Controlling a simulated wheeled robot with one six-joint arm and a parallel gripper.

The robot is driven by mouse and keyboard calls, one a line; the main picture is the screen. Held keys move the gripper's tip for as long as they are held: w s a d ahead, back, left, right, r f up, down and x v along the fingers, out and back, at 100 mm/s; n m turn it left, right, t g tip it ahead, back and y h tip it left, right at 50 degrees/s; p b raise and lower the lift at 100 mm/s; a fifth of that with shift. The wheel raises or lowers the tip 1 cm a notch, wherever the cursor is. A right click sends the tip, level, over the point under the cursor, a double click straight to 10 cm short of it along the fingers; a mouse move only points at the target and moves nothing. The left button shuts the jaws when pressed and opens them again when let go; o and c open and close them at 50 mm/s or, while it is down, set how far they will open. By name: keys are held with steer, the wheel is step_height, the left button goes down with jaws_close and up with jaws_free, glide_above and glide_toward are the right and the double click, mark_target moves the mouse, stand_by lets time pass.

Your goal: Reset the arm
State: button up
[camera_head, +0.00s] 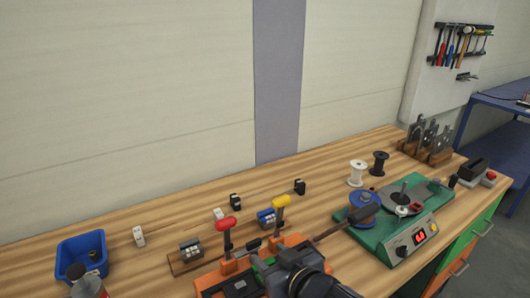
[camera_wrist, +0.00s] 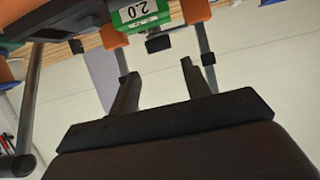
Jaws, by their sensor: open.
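My gripper (camera_wrist: 158,70) shows in the wrist view with its two dark fingers spread apart and nothing between them. Beyond the fingers are a green block marked 2.0 (camera_wrist: 140,12) and orange parts at the top of the view. In the head view my dark arm rises from the bottom edge, over the orange fixture (camera_head: 212,280) at the front of the bench. My fingertips cannot be made out clearly there. I cannot tell whether the arm touches the fixture.
The wooden bench (camera_head: 130,215) holds a blue bin (camera_head: 82,255), a red-topped lever (camera_head: 226,226), a yellow-topped lever (camera_head: 281,203), a green machine (camera_head: 385,240), white (camera_head: 357,172) and black (camera_head: 379,163) spools, and a tool rack (camera_head: 427,140). The back left of the bench is mostly clear.

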mark_target(254, 243)
steer(key=b+x, duration=0.3)
steer(key=x, duration=0.4)
steer(key=shift+w+a+f, duration=0.2)
steer(key=shift+r, duration=0.1)
steer(key=shift+s+d, duration=0.1)
